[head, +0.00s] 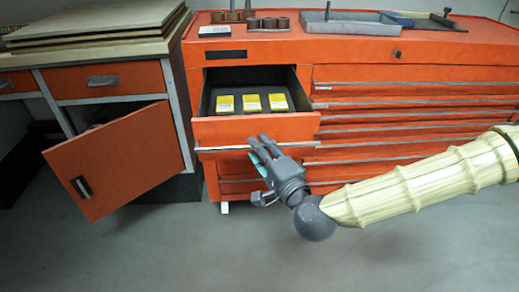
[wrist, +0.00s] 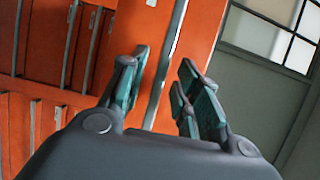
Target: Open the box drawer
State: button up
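The box drawer (head: 255,129) is the upper left drawer of an orange tool cabinet (head: 350,74). It stands pulled out, and three yellow-topped boxes (head: 250,103) lie inside it. A pale handle strip (head: 225,149) runs along the bottom of its front. My gripper (head: 262,146) is at the right part of this strip, in front of the drawer. In the wrist view its teal-padded fingers (wrist: 165,68) are apart, with a light strip (wrist: 163,75) passing between them. I cannot tell whether they touch it.
Closed drawers (head: 400,110) fill the cabinet's right side. To the left, a workbench has an orange door (head: 120,160) swung open into the room. Metal parts and trays (head: 350,22) lie on the cabinet top. The grey floor (head: 200,255) in front is clear.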

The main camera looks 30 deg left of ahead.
jog(key=v, duration=0.7)
jog(key=shift+s+d, duration=0.15)
dwell(0.3)
jog(key=s+d+f+n+g+h, duration=0.1)
jog(key=s+d+f+g+h, duration=0.2)
jog(key=f, duration=0.8)
jog(key=s+d+f+n+g+h, duration=0.1)
jog(key=s+d+f+n+h, duration=0.1)
jog(key=d+f, duration=0.6)
jog(key=s+d+f+n+g+h, duration=0.1)
jog(key=s+d+f+g+h, duration=0.15)
jog(key=f, duration=1.05)
jog(key=s+d+f+n+g+h, duration=0.25)
jog(key=s+d+f, duration=0.45)
jog(key=d+f, duration=0.5)
jog(key=s+d+f+g+h, duration=0.1)
jog(key=s+d+h, duration=0.15)
jog(key=d, duration=0.55)
jog(key=s+d+f+g+h, duration=0.1)
jog(key=s+d+h, duration=0.15)
jog(key=d, duration=0.55)
notch_tip(320, 180, up, 21)
jog(key=p, duration=2)
jog(key=shift+s+a+f+y+p, duration=0.2)
jog(key=shift+s+y+p, duration=0.1)
jog(key=shift+s, duration=0.15)
